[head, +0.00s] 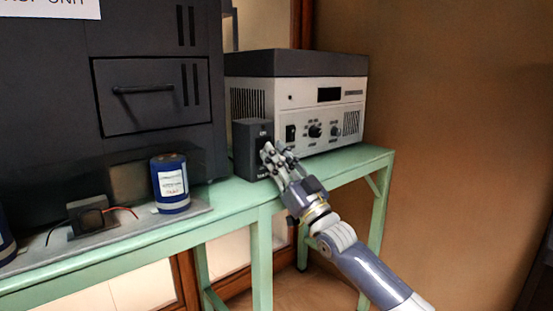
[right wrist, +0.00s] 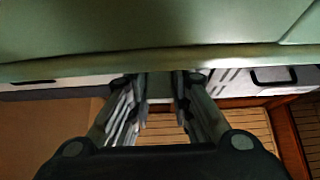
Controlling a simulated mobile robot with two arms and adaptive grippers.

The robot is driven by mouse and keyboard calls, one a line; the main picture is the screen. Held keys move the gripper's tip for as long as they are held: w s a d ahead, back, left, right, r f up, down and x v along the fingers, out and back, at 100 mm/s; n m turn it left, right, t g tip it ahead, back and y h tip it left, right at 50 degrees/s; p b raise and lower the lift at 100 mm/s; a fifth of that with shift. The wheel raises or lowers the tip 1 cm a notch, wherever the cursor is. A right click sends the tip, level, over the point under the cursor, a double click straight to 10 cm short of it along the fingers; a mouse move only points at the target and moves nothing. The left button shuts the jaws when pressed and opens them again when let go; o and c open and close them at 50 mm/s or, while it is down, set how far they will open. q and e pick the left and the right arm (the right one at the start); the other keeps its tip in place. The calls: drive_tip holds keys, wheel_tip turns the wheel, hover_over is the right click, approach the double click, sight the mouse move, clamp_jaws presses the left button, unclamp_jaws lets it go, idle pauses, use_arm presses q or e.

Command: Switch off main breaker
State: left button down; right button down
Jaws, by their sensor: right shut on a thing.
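The main breaker (head: 244,152) is a dark upright box on the green bench, with small white lettering at the top and bottom of its front face. My right gripper (head: 270,155) is at that front face, reaching in from the lower right, and is shut on the breaker's switch. The fingers cover most of the switch, so its position cannot be read. In the right wrist view, my right gripper (right wrist: 160,82) shows its two fingers pointing forward with a narrow gap between the tips. My left gripper is not in view.
A white-fronted instrument (head: 325,118) with knobs stands right behind the breaker. A large dark cabinet (head: 60,80) is at the left. A blue cylinder (head: 171,184) and a small dark device (head: 88,216) sit on a grey plate. The green bench (head: 235,197) has a bare front strip.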

drive_tip(key=shift+f, duration=0.1)
drive_tip(key=c, duration=1.4)
unclamp_jaws()
drive_tip(key=shift+c, duration=0.2)
drive_tip(key=v, duration=1.2)
